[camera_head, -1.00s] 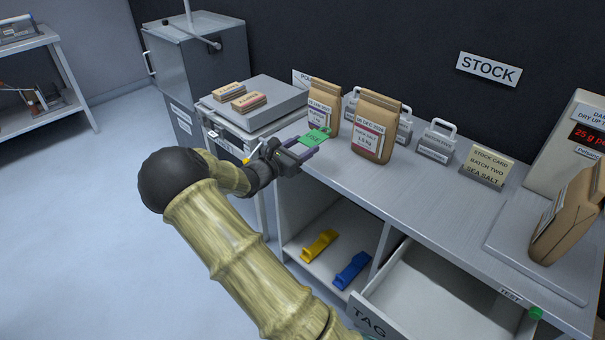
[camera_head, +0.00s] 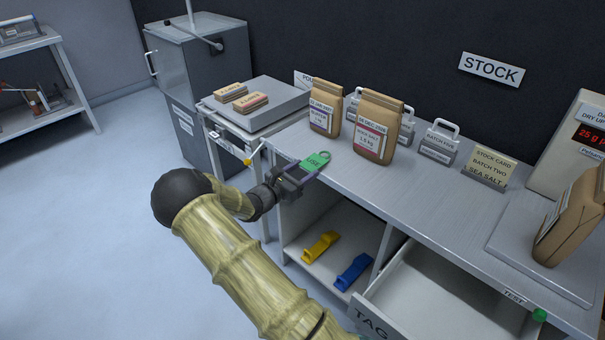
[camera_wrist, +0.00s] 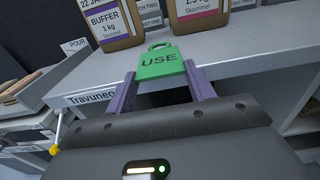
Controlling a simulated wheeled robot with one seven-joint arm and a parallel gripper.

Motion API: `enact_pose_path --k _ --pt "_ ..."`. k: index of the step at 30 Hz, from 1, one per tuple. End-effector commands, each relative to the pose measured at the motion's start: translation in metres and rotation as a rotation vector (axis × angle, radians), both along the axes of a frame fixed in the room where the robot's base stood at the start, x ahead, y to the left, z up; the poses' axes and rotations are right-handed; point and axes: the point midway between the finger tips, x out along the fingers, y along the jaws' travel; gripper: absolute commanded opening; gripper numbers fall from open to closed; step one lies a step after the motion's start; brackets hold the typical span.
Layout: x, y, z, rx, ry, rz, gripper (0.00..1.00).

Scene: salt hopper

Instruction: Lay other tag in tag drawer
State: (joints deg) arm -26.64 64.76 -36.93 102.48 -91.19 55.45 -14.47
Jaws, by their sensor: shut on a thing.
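A green tag (camera_head: 314,162) reading "USE", with a ring at its far end, is held between the fingers of my gripper (camera_head: 300,170). In the wrist view the tag (camera_wrist: 160,64) sits between the two purple fingertips (camera_wrist: 160,84). My gripper is shut on it near the front edge of the counter. The tag drawer (camera_head: 420,302), its front marked "TAG", is pulled open below the counter, right of my gripper. A bit of green shows at the drawer's front bottom edge of the view, too little to tell what it is.
Two brown paper bags (camera_head: 378,127) stand on the counter (camera_head: 440,190) behind the tag. A yellow clip (camera_head: 320,246) and a blue clip (camera_head: 352,272) lie on the shelf below. A stock card (camera_head: 490,166) and a scale with a bag stand to the right.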

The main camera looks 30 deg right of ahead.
Motion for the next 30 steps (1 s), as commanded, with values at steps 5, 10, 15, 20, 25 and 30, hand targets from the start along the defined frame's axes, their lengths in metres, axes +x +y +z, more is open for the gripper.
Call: enact_pose_path --k 5,10,15,20,25,30 --pt "-0.0001 0.0001 -0.0069 0.000 -0.002 0.000 0.32" --pt "-0.0001 0.0002 -0.0069 0.000 -0.002 0.000 0.32" --pt "-0.0001 0.0002 -0.0115 -0.001 0.000 0.000 0.32" --pt "0.0000 0.0002 -0.0113 -0.001 -0.001 0.000 0.75" --pt "0.0000 0.0002 -0.0112 -0.001 -0.001 0.000 0.75" --pt "-0.0001 0.0002 -0.0118 0.001 -0.002 0.000 0.75"
